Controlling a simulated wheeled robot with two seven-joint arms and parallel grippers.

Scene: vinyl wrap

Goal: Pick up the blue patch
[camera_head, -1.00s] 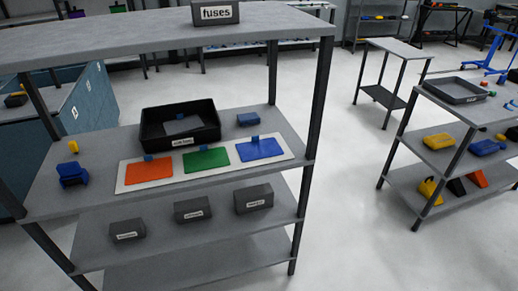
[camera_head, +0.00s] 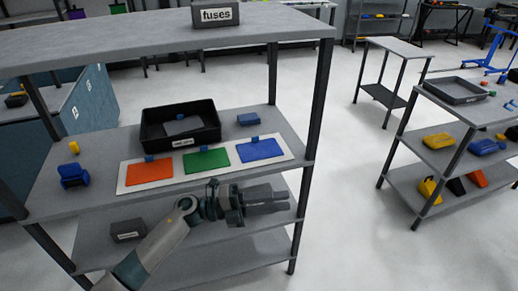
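The blue patch (camera_head: 261,150) lies flat at the right end of a white board (camera_head: 128,183) on the shelf unit's middle shelf. It has a small blue tab at its back edge. A green patch (camera_head: 207,161) and an orange patch (camera_head: 150,172) lie to its left on the same board. My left gripper (camera_head: 286,200) is in front of the shelf, nearer to me than the blue patch, and points right. It does not touch the patch. Its finger gap is not clear from this angle. My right gripper is not in view.
A black bin (camera_head: 212,133) with a grey piece inside stands behind the board. A small blue block (camera_head: 249,119) is to its right. A top shelf (camera_head: 130,36) overhangs the back, and dark posts flank the middle shelf. Grey boxes sit below.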

